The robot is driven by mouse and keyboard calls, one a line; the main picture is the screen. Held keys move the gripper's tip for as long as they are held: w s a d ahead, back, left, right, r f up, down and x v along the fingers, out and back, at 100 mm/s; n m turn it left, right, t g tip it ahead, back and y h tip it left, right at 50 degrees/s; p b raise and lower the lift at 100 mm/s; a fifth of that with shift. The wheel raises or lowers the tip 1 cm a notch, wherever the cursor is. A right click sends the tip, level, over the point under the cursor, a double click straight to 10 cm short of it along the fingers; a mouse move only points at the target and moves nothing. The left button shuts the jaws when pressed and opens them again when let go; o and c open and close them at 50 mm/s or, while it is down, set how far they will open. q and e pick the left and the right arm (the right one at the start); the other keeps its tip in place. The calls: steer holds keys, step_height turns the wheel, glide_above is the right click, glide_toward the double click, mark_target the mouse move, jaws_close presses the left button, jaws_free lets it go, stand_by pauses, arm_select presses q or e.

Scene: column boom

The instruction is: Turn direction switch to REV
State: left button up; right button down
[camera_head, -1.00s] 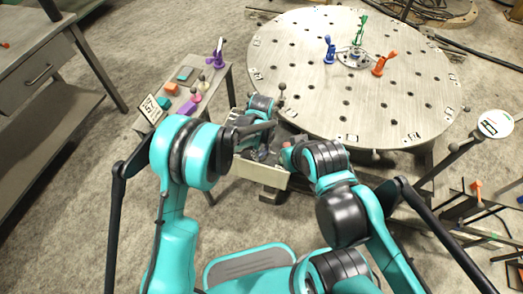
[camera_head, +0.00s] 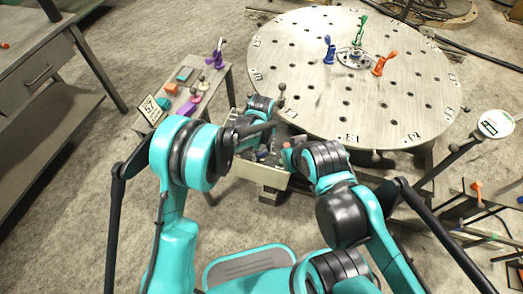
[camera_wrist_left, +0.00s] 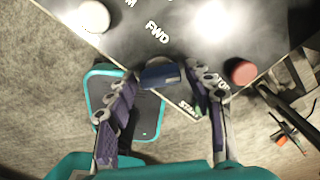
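In the left wrist view, a dark panel (camera_wrist_left: 190,35) carries the words FWD, START and STOP. The direction switch, a dark blue knob (camera_wrist_left: 160,75), sits below FWD. My left gripper (camera_wrist_left: 163,80) has its fingers spread on either side of the knob; I cannot tell whether they touch it. In the head view, my left gripper (camera_head: 257,153) is over the control box (camera_head: 262,174), mostly hidden by my arm. My right gripper (camera_head: 291,158) is by the box's right side, with its fingers hidden behind its wrist. No REV label is readable.
Beyond the box is a big round table (camera_head: 310,90) with coloured clamps. A side table (camera_head: 222,88) with small parts stands left.

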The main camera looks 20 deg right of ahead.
mark_target(261, 152)
arm_select(q)
steer(key=shift+r, duration=0.15)
step_height(261, 152, up, 12)
stand_by(0.6)
steer(key=shift+a, duration=0.1)
steer(key=s+a+r+n+t+h, duration=0.1)
steer(key=s+a+r+n+t, duration=0.15)
steer(key=a+r+n, duration=0.5)
steer(key=s+a+r+n+t, duration=0.1)
steer(key=s+a+r+n, duration=0.25)
steer(key=a+n, duration=0.75)
steer(key=s+a+n+t+y, duration=0.1)
steer(key=s+a+n+t, duration=0.2)
steer(key=s+a+n, duration=0.7)
steer(key=a+n, duration=0.3)
steer(key=a, duration=0.1)
steer(key=shift+s+f+t, duration=0.15)
steer(key=shift+f+t, duration=0.15)
steer(key=shift+t, duration=0.05)
steer(key=shift+n, duration=0.25)
